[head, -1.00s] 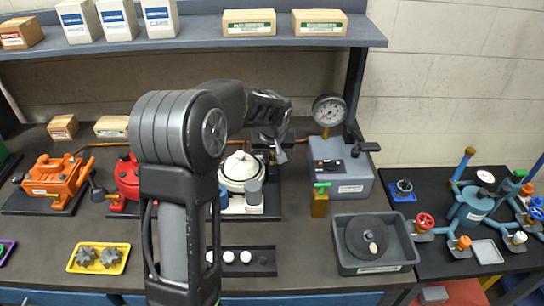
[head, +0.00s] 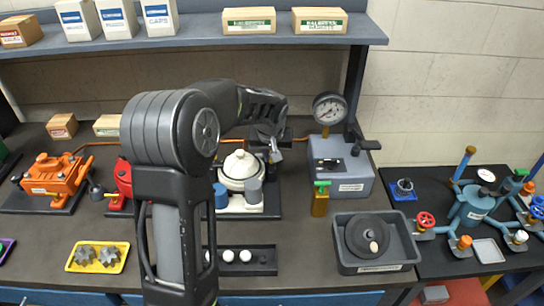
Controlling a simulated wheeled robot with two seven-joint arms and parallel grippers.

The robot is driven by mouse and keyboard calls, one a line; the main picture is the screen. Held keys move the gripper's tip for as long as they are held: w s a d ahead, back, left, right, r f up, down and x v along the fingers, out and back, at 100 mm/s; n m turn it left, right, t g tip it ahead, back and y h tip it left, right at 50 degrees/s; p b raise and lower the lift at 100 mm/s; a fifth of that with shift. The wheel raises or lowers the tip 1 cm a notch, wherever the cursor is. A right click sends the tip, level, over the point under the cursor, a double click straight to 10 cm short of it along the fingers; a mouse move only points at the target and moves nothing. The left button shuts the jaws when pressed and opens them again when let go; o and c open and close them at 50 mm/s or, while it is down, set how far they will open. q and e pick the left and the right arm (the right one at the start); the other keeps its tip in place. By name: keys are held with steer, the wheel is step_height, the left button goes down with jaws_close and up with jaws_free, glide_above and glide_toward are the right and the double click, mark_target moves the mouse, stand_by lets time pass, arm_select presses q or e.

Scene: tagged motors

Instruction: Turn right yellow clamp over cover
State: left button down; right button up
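A white machine (head: 240,208) with a rounded white cover (head: 241,168) stands on a dark base plate in the middle of the bench. A blue cylinder (head: 220,196) and a grey cylinder (head: 254,191) are at its front. My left gripper (head: 275,152) is above the back right of this machine, pointing down. Its fingers are small and dark against the bench, so I cannot tell if they are open or what they touch. I cannot make out a yellow clamp on the white machine. My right gripper is not in view.
An orange machine (head: 55,182) and a red one (head: 123,180) stand to the left. A black tray (head: 268,262) with white balls lies in front.

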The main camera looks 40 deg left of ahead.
arm_select(q)
steer(key=m+b, duration=0.1)
steer(key=m+h+b, duration=0.1)
steer(key=m, duration=0.1)
steer(key=m+b, duration=0.1)
steer(key=shift+a+f+t+h, duration=0.2)
steer(key=shift+a+t+h, duration=0.1)
steer(key=shift+t, duration=0.1)
steer(key=m+h+b, duration=0.1)
steer(key=m, duration=0.1)
steer(key=m+b, duration=0.1)
steer(key=m, duration=0.2)
steer(key=shift+h+b, duration=0.35)
steer(key=shift+h, duration=0.05)
steer(key=shift+r+m+h+b, duration=0.1)
steer(key=shift+m+h+b, duration=0.25)
steer(key=shift+m, duration=0.55)
steer(key=shift+a+m+g+h, duration=0.1)
steer(key=shift+m+g+h, duration=0.25)
steer(key=shift+m, duration=0.55)
steer(key=shift+w+r+m+g+h+p, duration=0.1)
steer(key=shift+m+g+h+p, duration=0.2)
steer(key=shift+m, duration=0.8)
steer(key=shift+m+g+h+p, duration=0.2)
steer(key=shift+m+g+h, duration=0.1)
steer(key=shift+m, duration=0.8)
steer(key=c, duration=1.4)
jaws_free()
steer(key=shift+o, duration=0.2)
